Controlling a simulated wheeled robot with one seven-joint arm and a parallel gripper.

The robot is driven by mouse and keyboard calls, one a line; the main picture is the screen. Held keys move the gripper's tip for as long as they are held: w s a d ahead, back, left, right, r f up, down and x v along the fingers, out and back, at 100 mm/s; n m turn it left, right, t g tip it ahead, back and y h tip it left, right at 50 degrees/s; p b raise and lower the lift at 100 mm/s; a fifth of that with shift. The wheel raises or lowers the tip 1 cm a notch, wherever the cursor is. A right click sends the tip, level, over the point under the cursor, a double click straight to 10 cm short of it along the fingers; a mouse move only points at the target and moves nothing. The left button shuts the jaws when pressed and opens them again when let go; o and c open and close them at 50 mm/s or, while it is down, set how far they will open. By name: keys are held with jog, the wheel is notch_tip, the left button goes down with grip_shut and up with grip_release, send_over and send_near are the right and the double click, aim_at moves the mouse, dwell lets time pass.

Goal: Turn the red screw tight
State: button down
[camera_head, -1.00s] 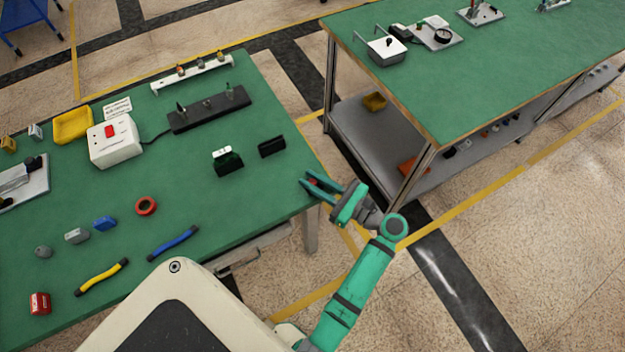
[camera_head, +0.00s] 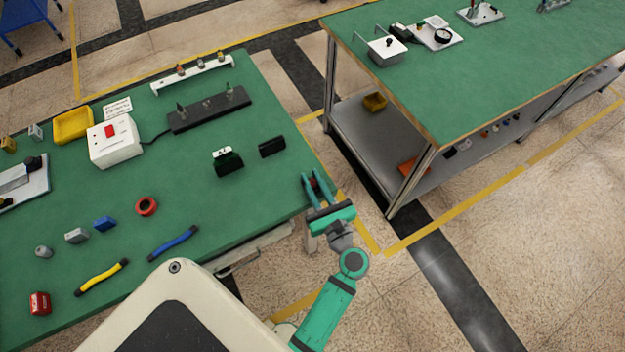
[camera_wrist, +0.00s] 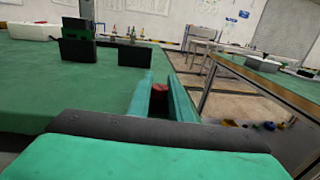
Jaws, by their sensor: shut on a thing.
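The red screw (camera_head: 315,184) is a small dark red piece at the right edge of the green table. My gripper (camera_head: 316,178) is shut on it, one teal finger on each side, with the fingers pointing away from my body. In the wrist view the red screw (camera_wrist: 159,92) shows between the fingers of my gripper (camera_wrist: 160,88). The fingers hide most of it. I cannot tell how deep it sits or what it is seated in.
A black block with a green part (camera_head: 228,163) and a small black block (camera_head: 271,147) stand left of my gripper on the green table (camera_head: 200,220). A second green-topped table (camera_head: 470,80) stands to the right across a floor gap.

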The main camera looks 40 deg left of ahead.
jog(key=shift+m+t+h, duration=1.1)
jog(key=shift+m+t, duration=0.2)
jog(key=shift+t, duration=0.4)
jog(key=c, duration=1.6)
grip_release()
jog(key=v, duration=1)
jog(key=shift+s+d, duration=0.2)
jog(key=shift+s, duration=0.2)
